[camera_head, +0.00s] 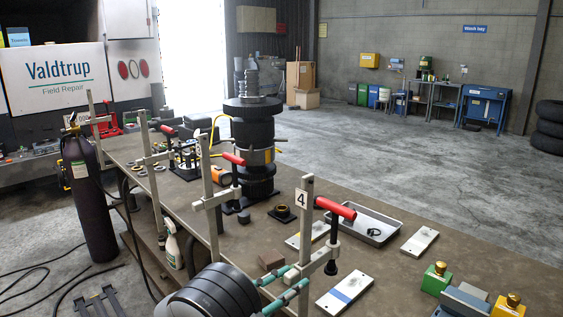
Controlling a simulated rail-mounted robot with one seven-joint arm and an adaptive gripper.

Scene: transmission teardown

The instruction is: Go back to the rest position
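The transmission (253,135), a tall upright stack of dark round parts with a stepped grey shaft on top, stands on the long brown workbench (405,270). No part of it is seen being held. A dark ribbed round body (212,293) with teal fittings (285,290) beside it fills the bottom edge and is cut off by the frame.
Red-handled clamps (335,208) rise along the bench's near edge. A metal tray (362,226), pale plates (345,292) and green and yellow blocks (436,278) lie on the bench. A dark gas cylinder (87,195) stands left, with hoses on the floor. Open floor (400,150) lies beyond.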

